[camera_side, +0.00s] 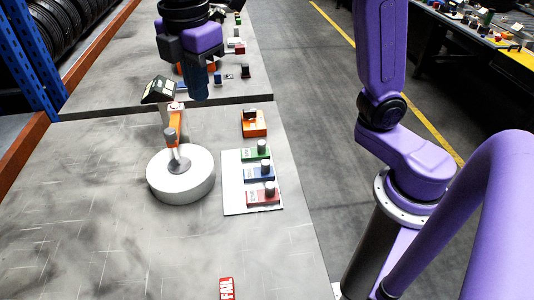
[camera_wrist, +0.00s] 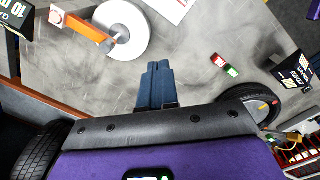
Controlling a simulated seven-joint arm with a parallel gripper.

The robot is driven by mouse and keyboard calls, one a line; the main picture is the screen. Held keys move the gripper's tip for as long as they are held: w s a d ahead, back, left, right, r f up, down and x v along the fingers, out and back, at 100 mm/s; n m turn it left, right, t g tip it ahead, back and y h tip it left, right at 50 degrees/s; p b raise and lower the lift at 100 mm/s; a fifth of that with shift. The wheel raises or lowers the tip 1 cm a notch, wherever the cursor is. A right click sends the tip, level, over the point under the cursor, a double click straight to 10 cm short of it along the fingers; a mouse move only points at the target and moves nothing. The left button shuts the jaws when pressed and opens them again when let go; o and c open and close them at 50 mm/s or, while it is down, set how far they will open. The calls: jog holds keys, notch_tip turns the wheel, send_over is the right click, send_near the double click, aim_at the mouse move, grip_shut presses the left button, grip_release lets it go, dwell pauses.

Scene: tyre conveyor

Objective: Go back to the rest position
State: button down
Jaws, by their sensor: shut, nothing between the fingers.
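My gripper (camera_side: 198,93) hangs over the far part of the grey table in the side view, with its blue fingers pointing down. In the wrist view my gripper's fingers (camera_wrist: 158,66) lie together with nothing between them. The fingers touch no object that I can see in the wrist view. The gripper appears above and beyond the white round disc (camera_side: 181,185), which also shows at the top of the wrist view (camera_wrist: 122,42).
An orange arm (camera_side: 175,124) reaches over the disc beside a black display (camera_side: 158,89). A white board (camera_side: 232,202) holds green, blue and red knobbed blocks. An orange block (camera_side: 254,125) lies behind it. A FAIL block (camera_side: 227,288) lies in front. Tyres (camera_wrist: 40,150) show in the wrist view.

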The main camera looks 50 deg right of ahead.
jog(key=s+d+f+m, duration=0.2)
jog(key=s+d+f, duration=0.4)
jog(key=s+d, duration=0.2)
jog(key=s+d+f+m, duration=0.3)
jog(key=s+d+f, duration=0.4)
jog(key=s, duration=0.5)
jog(key=shift+s+d+y, duration=0.15)
jog(key=shift+d+y, duration=0.25)
jog(key=shift+d, duration=0.1)
